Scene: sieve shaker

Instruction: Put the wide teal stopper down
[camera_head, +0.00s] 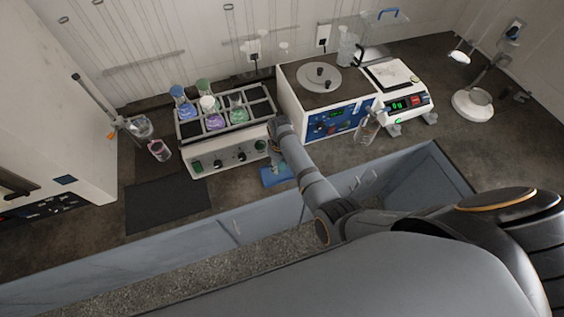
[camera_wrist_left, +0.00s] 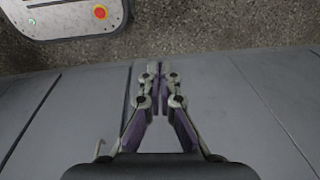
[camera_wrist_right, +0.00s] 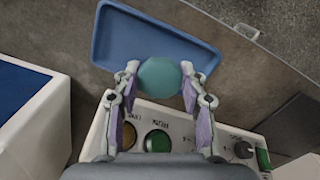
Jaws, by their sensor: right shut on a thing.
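The wide teal stopper (camera_wrist_right: 160,77) shows in the right wrist view as a round teal top. My right gripper (camera_wrist_right: 160,80) is shut on it, one fingertip on each side. The stopper is over the near edge of a blue tray (camera_wrist_right: 116,40); the gap below it is hard to judge. In the head view the right gripper is largely hidden by my arm, in front of the shaker and near the blue tray (camera_head: 268,178). My left gripper (camera_wrist_left: 158,72) is shut and empty in the left wrist view, over the grey cabinet fronts.
A shaker (camera_head: 196,166) with several capped flasks stands behind the tray. A white machine with a round lid (camera_head: 318,78) and a balance (camera_head: 400,104) stand to its right. A glass bottle (camera_head: 368,128) is before the balance. A dark mat (camera_head: 165,203) lies left.

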